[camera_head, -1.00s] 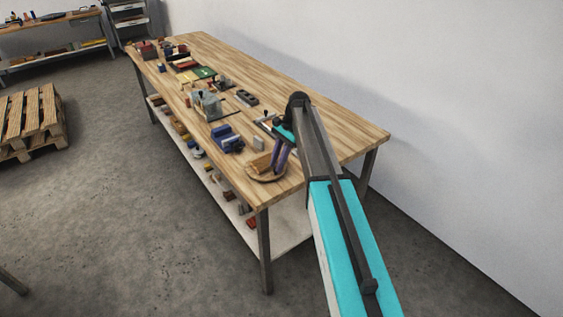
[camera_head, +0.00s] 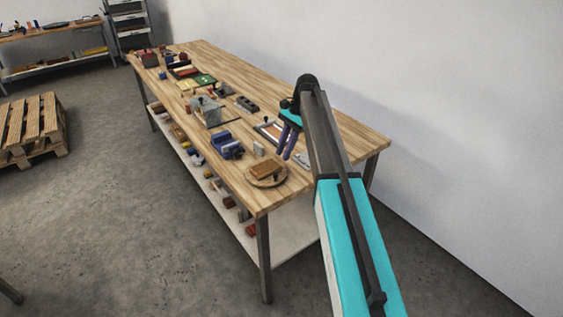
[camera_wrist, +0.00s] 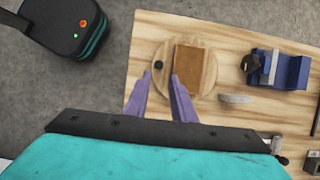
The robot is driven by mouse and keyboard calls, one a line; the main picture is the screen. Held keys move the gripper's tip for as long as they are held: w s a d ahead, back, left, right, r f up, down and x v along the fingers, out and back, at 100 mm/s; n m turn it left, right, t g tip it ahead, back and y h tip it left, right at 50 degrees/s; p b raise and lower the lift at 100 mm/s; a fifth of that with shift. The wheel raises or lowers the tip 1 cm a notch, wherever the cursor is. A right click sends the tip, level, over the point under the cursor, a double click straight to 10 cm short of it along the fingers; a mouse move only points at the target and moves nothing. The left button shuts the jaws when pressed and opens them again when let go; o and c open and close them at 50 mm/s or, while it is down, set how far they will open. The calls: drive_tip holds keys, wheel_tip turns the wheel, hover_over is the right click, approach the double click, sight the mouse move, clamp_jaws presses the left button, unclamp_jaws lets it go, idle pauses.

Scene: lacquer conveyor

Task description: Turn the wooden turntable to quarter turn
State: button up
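The wooden turntable (camera_head: 272,184) is a round light disc near the front corner of the workbench. It carries a brown rectangular block (camera_head: 264,168). In the wrist view the turntable (camera_wrist: 207,83) shows from above, with the block (camera_wrist: 188,69) right of its middle and a small dark knob (camera_wrist: 158,65) near its left rim. My gripper (camera_head: 284,156) is raised above the bench, behind and right of the turntable in the head view. In the wrist view my gripper (camera_wrist: 161,76) has its two purple fingers apart and nothing between them. It appears clear of the turntable.
A blue vise-like object (camera_head: 227,146) and a small pale piece (camera_head: 258,149) stand near the turntable. The right side of the bench top is mostly bare.

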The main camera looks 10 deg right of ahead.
drive_tip(key=shift+b+v, duration=0.55)
drive_tip(key=shift+v, duration=2.45)
drive_tip(key=shift+f, duration=0.1)
